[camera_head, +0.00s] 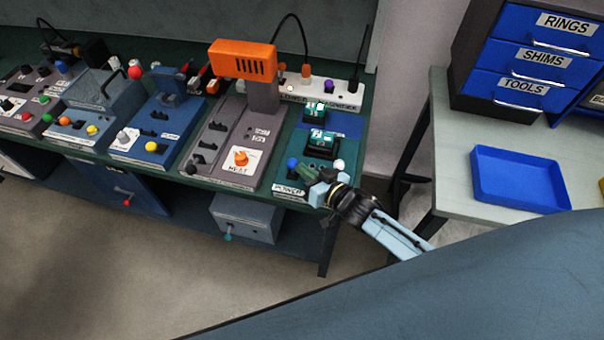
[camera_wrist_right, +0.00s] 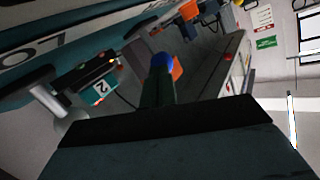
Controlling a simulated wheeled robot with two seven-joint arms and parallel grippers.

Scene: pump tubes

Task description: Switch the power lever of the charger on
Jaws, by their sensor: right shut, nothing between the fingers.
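The charger (camera_head: 283,182) is the teal station at the right end of the bench, with a POWER label on its front edge. Its power lever (camera_head: 292,163) has a blue ball knob at the front left. My right gripper (camera_head: 304,172) is shut and empty, with its green fingertips right beside the blue knob. In the right wrist view the blue knob (camera_wrist_right: 163,61) shows just beyond the shut fingers (camera_wrist_right: 158,86); I cannot tell whether they touch. The fingers hide the lever's shaft there. My left gripper is not in view.
Battery packs (camera_head: 320,143) sit in the charger's bays, with a white knob (camera_head: 338,164) at its right. The orange heat press (camera_head: 242,60) stands close on the left. A side table with a blue tray (camera_head: 515,180) is at the right. Open floor lies before the bench.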

